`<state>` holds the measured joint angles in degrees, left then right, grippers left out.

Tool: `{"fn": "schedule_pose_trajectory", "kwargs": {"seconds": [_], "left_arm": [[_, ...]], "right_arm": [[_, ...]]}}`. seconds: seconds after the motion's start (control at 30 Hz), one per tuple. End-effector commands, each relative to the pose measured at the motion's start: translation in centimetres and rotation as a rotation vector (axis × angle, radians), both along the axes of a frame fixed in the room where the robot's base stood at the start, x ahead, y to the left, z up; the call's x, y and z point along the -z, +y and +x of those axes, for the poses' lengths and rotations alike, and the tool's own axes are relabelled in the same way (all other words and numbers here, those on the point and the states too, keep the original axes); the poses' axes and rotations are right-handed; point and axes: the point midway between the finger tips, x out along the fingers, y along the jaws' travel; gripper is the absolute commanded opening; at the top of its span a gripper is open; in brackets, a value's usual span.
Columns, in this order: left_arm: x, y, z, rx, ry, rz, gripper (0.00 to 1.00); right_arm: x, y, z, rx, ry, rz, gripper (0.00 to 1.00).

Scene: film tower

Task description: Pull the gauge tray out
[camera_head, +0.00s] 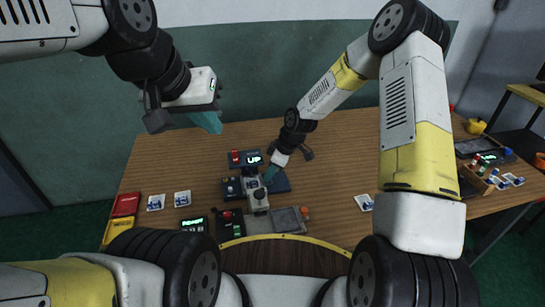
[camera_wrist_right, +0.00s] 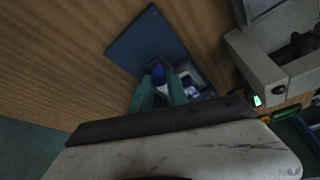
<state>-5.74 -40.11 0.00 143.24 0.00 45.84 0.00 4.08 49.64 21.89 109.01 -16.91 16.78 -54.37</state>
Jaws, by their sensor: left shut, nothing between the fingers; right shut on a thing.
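My right gripper (camera_head: 270,173) reaches down to the small machine in the middle of the table. In the right wrist view its teal fingers (camera_wrist_right: 158,88) are shut on a small blue knob (camera_wrist_right: 157,71). Beside the knob is a small dark tray (camera_wrist_right: 196,77) with a white and blue thing in it; I take this as the gauge tray, and the fingers partly hide it. A flat dark blue plate (camera_wrist_right: 146,42) lies beside it and also shows in the head view (camera_head: 281,184). My left gripper (camera_head: 208,123) is shut and empty, high above the table's left part.
A grey and white machine (camera_head: 257,200) stands in front of the right gripper, near a display reading "UP" (camera_head: 253,160). Red and yellow boxes (camera_head: 124,205) and small picture cards (camera_head: 156,202) are at the left. The table's back left (camera_head: 170,155) is clear.

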Motion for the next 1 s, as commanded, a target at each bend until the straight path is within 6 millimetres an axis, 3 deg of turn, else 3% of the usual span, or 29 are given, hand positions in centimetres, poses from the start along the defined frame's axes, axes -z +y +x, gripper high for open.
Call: {"fn": "schedule_pose_trajectory", "kwargs": {"seconds": [0.27, 0.6, 0.97, 1.0], "left_arm": [[0.0, 0.0, 0.0, 0.0, 0.0, 0.0, 0.0], [0.0, 0.0, 0.0, 0.0, 0.0, 0.0, 0.0], [0.0, 0.0, 0.0, 0.0, 0.0, 0.0, 0.0], [0.0, 0.0, 0.0, 0.0, 0.0, 0.0, 0.0]], "right_arm": [[-0.1, -0.7, 0.4, 0.003, -0.003, 0.001, 0.0], [-0.1, -7.0, 2.2, 0.004, -0.005, 0.001, 0.0], [-0.1, -7.8, 2.5, 0.003, -0.006, -0.001, 0.0], [-0.1, -7.8, 2.5, 0.003, -0.006, -0.002, 0.23]]}}
